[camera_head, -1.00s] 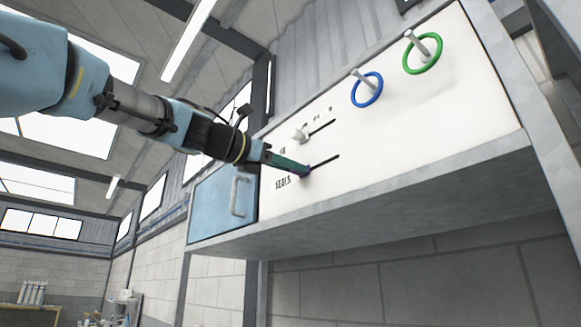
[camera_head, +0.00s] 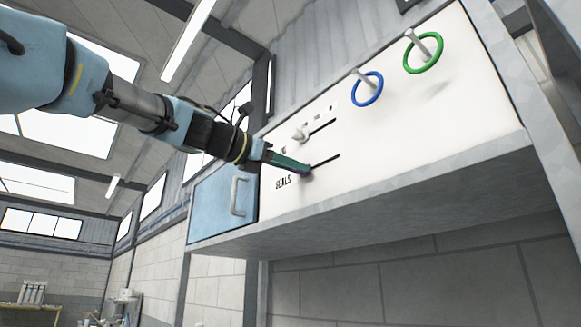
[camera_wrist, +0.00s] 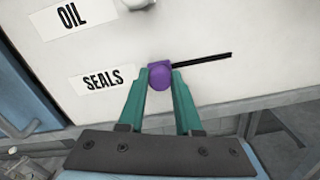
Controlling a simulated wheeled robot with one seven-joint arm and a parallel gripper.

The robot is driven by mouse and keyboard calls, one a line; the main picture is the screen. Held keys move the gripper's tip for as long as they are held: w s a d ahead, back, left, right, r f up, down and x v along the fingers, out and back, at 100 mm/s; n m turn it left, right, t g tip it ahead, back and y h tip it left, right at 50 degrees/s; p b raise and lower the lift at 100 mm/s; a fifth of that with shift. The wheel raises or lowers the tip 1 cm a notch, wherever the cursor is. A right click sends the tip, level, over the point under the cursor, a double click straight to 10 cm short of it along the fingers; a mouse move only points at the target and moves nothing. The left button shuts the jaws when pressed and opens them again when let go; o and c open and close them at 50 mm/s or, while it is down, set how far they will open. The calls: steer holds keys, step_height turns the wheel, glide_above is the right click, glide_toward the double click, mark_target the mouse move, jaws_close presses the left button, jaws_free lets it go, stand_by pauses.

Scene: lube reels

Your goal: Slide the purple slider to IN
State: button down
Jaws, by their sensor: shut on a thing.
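The purple slider (camera_wrist: 160,76) sits at the left end of a black slot (camera_wrist: 205,61) in the white panel, just right of the SEALS label (camera_wrist: 103,79) in the wrist view. My gripper (camera_wrist: 159,80) has its two green fingers on either side of the purple knob, shut on it. In the head view my gripper (camera_head: 307,170) reaches the lower slot from the left and covers most of the knob. The slot runs free to the right of the knob. I cannot see an IN label.
A white slider knob (camera_head: 299,135) sits on the upper slot, near the OIL label (camera_wrist: 72,16). A blue ring (camera_head: 367,89) and a green ring (camera_head: 422,53) hang on pegs at the right. A blue door (camera_head: 222,203) with a handle is at the left.

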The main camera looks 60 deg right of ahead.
steer(key=s, duration=0.2)
steer(key=s+a, duration=0.1)
steer(key=s, duration=0.2)
steer(key=s+a, duration=0.1)
steer(key=s, duration=0.2)
steer(key=shift+a, duration=0.25)
steer(key=shift+s+a, duration=0.1)
steer(key=shift+s, duration=0.25)
steer(key=c, duration=0.6)
jaws_free()
steer(key=shift+s, duration=0.1)
steer(key=shift+c, duration=0.2)
steer(key=shift+o, duration=0.2)
steer(key=shift+w+a+f+b, duration=0.15)
steer(key=shift+w+a+b, duration=0.1)
steer(key=shift+a+b, duration=0.2)
steer(key=b+v, duration=0.3)
steer(key=v, duration=0.7)
steer(key=shift+b, duration=0.4)
